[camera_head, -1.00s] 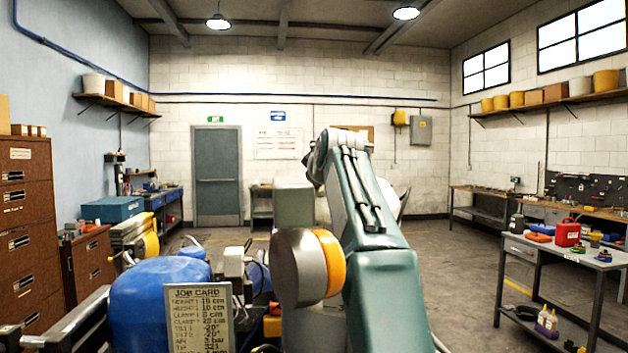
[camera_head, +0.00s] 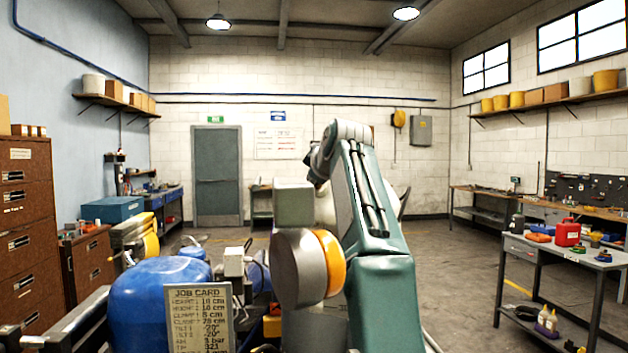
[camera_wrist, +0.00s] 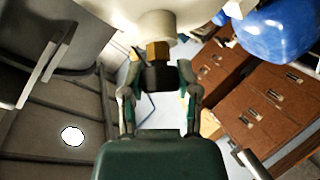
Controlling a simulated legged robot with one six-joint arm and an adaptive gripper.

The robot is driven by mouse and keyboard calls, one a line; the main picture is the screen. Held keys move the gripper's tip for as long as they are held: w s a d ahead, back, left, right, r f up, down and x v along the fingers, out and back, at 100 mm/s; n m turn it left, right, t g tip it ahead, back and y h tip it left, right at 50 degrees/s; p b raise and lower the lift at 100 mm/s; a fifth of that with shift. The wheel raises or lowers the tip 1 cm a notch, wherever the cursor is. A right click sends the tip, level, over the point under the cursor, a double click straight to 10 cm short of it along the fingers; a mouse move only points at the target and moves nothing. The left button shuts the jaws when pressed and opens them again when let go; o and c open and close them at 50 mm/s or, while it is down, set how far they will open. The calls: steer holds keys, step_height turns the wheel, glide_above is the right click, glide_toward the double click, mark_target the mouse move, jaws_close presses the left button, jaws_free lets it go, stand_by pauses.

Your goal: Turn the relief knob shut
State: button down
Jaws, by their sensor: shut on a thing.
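In the wrist view, a black knob (camera_wrist: 158,77) sits on a brass fitting (camera_wrist: 158,52) below a pale round boss (camera_wrist: 157,24). I take it for the relief knob, though no label shows. My gripper (camera_wrist: 159,84) has one finger on each side of the knob and is shut on it. The knob's turned position cannot be read. In the head view my arm hides the gripper and the knob.
A blue tank (camera_head: 158,301) and a job card (camera_head: 198,317) on the machine stand close at the lower left. Brown drawer cabinets (camera_head: 30,225) are at the left. A grey work table (camera_head: 557,252) is at the right, with open floor before it.

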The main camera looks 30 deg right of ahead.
steer(key=shift+c, duration=1.7)
jaws_free()
steer(key=shift+w+f, duration=0.2)
steer(key=shift+f, duration=0.05)
steer(key=shift+r, duration=0.1)
steer(key=shift+s, duration=0.1)
steer(key=shift+s+a+r, duration=0.1)
steer(key=shift+s+r, duration=0.2)
steer(key=shift+s, duration=0.15)
steer(key=v, duration=1)
steer(key=shift+s, duration=0.35)
steer(key=shift+a, duration=0.15)
